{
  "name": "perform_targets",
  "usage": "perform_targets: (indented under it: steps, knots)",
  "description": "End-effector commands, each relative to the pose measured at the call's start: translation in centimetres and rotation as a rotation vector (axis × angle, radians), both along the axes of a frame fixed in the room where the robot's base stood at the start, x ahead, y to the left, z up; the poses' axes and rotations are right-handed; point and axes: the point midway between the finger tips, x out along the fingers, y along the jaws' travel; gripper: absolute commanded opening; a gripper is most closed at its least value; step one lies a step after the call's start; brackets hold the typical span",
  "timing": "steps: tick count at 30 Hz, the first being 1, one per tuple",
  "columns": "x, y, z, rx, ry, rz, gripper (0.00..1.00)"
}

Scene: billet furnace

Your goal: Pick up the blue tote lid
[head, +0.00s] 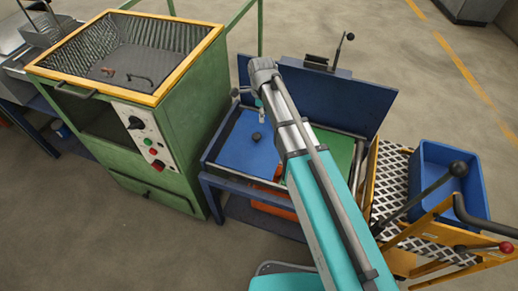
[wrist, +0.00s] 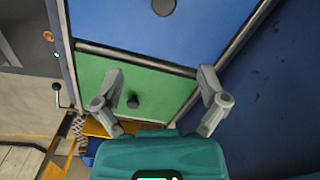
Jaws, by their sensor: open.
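A flat blue panel with a dark round knob, which looks like the blue tote lid (head: 234,151), lies on the left part of a blue-framed bench. It fills the top of the wrist view (wrist: 110,20), with its knob (wrist: 163,6) cut by the upper edge. My gripper (wrist: 160,76) is open and empty. In the wrist view its fingers spread over a green panel (wrist: 160,93) with a smaller dark knob, below the blue panel. In the head view my arm hides much of the green panel and the middle of the bench.
A blue upright board (head: 355,100) stands along the bench's back. A green furnace cabinet (head: 185,130) with a yellow rim stands left. An open blue tote (head: 425,195) sits on a yellow cart with levers at right. Orange items (head: 272,207) show under the bench.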

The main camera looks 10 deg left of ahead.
Motion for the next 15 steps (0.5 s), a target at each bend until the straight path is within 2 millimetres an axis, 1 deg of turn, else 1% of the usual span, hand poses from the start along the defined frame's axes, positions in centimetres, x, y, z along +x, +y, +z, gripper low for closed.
perform_targets:
  steps: [1, 3, 6, 15]
  knots:
    - [0.2, 1.0, -0.9, 0.0, 0.0, -0.026, 0.93]
    - [0.2, 1.9, -1.2, 0.0, 0.0, -0.062, 0.93]
    - [0.2, 2.5, -1.5, 0.0, 0.0, -0.093, 0.93]
    - [0.1, 2.8, -1.4, 0.0, 0.0, -0.106, 0.93]
